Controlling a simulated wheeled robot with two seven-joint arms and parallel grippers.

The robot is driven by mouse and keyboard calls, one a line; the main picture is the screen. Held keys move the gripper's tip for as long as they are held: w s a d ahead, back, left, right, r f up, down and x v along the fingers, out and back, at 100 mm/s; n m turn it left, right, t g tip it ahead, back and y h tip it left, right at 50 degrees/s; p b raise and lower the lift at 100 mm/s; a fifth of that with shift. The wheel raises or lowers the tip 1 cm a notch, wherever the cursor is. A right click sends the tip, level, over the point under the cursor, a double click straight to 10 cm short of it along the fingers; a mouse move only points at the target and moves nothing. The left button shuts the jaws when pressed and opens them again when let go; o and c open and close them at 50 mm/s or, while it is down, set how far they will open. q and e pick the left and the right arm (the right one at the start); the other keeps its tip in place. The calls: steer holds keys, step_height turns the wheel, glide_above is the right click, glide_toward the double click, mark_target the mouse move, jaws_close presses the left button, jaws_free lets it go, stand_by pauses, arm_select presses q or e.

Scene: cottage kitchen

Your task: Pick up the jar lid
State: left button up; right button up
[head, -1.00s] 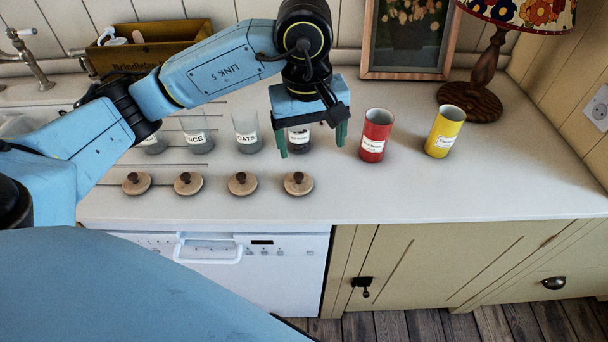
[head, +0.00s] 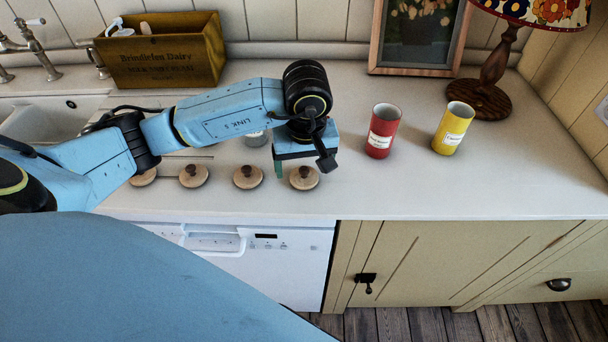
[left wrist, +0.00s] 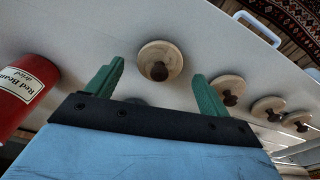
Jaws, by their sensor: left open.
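Several round wooden jar lids with dark knobs lie in a row along the counter's front. The rightmost jar lid (head: 304,179) is just below my left gripper (head: 302,168) in the head view. In the left wrist view that lid (left wrist: 160,62) appears between the two green fingers of the left gripper (left wrist: 158,72), beyond their tips. The gripper is open and empty, and one finger is mostly hidden in the head view. Another lid (head: 248,177) lies to its left. My right gripper is out of view.
A red canister (head: 382,132) and a yellow canister (head: 453,128) stand to the right, near a lamp (head: 490,80). My arm hides most of the glass jars; one jar (head: 256,138) partly shows. A wooden box (head: 165,50) stands behind. The counter's right side (head: 510,175) is clear.

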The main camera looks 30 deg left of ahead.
arm_select(q)
steer(key=shift+w+a+f, duration=0.1)
steer(key=shift+w+f, duration=0.05)
steer(key=shift+f, duration=0.75)
steer(key=shift+c, duration=0.3)
steer(key=c, duration=1)
steer(key=shift+r, duration=0.1)
